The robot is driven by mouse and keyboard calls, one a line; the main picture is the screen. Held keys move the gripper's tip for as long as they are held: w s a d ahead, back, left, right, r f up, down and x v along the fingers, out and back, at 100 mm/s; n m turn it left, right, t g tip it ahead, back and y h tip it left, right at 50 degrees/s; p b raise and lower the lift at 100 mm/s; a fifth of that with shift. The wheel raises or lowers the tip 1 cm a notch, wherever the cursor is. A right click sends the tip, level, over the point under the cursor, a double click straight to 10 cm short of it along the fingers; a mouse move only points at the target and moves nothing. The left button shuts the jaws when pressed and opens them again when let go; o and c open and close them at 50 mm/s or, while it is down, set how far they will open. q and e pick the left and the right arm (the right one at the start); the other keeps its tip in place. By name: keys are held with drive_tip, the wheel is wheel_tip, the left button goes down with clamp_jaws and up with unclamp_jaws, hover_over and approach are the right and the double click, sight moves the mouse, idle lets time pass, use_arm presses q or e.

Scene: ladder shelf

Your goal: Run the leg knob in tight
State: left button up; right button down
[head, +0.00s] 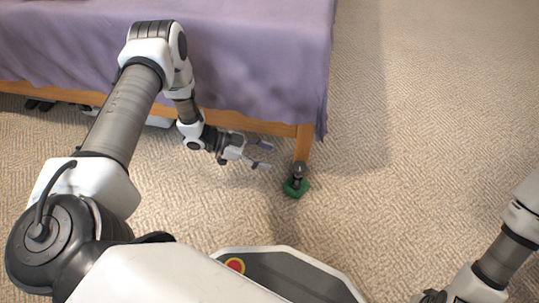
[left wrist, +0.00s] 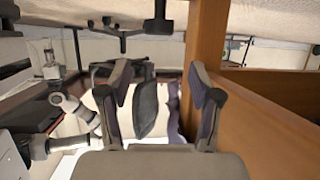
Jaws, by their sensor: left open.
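A small dark knob (head: 298,171) stands on a green base (head: 296,187) on the carpet, at the foot of the bed's wooden corner leg (head: 304,145). My left gripper (head: 264,156) is open and empty, just left of the leg and knob, apart from both. In the left wrist view its two fingers (left wrist: 160,88) are spread, with a wooden post (left wrist: 206,35) beyond the right finger. I cannot make out the knob for sure in that view. My right arm enters at the lower right of the head view, its fingers cut off by the bottom edge.
The carpet (head: 430,120) right of the leg is clear.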

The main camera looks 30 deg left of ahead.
sight(300, 166)
use_arm(q)
drive_tip(key=w+d+f+h+b, duration=0.1)
drive_tip(key=d, duration=0.2)
drive_tip(key=w+d+f+t+h+b, duration=0.1)
drive_tip(key=d+f+b, duration=0.1)
drive_tip(key=d, duration=0.1)
drive_tip(key=w+d+f+h+b, duration=0.2)
drive_tip(key=d, duration=0.1)
drive_tip(key=shift+d+t, duration=0.3)
drive_tip(key=shift+w+d, duration=0.1)
drive_tip(key=shift+d, duration=0.25)
drive_tip(key=shift+r, duration=0.1)
drive_tip(key=c, duration=0.9)
drive_tip(key=shift+b, duration=0.3)
